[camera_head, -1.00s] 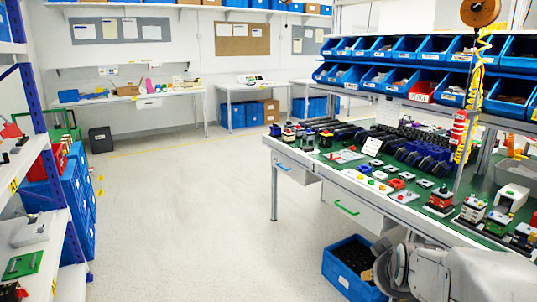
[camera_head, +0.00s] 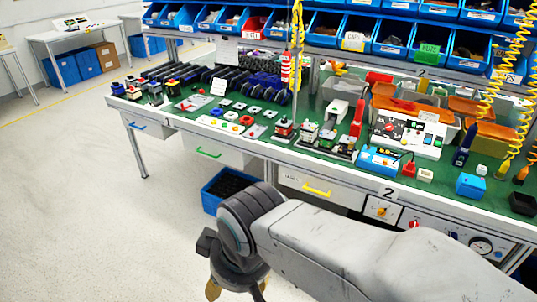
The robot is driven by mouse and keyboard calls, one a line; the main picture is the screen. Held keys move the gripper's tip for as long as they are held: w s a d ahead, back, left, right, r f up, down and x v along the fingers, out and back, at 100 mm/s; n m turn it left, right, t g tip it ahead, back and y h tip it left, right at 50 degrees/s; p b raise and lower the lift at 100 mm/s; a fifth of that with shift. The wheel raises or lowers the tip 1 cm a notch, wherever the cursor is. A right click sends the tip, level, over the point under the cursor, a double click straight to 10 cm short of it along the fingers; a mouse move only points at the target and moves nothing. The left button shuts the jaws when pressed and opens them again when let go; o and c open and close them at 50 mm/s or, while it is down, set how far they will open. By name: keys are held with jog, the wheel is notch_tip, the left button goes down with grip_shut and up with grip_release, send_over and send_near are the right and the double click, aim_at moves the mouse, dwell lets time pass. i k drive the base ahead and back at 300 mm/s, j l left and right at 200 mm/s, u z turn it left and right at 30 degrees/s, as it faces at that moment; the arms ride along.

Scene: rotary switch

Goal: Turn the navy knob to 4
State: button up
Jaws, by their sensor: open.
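I cannot make out a navy knob or a number 4 for certain at this size. A white control box (camera_head: 408,133) with several small dials and buttons stands on the bench at the right. A small white panel (camera_head: 381,210) with a yellow-orange knob sits on the bench front below it, partly behind my arm. My gripper (camera_head: 236,290) hangs at the bottom of the picture, cut off by the lower edge. It is open, with nothing seen in it, and is in front of the bench, well apart from the control box.
The green-topped bench (camera_head: 262,150) carries several switch blocks and parts. A blue box with knobs (camera_head: 380,161) stands before the control box. A pressure gauge (camera_head: 480,246) is on the bench front. A blue bin (camera_head: 228,190) stands beneath. The floor (camera_head: 80,190) at left is clear.

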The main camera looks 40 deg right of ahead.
aim_at(454, 236)
jog(key=z, duration=2.3)
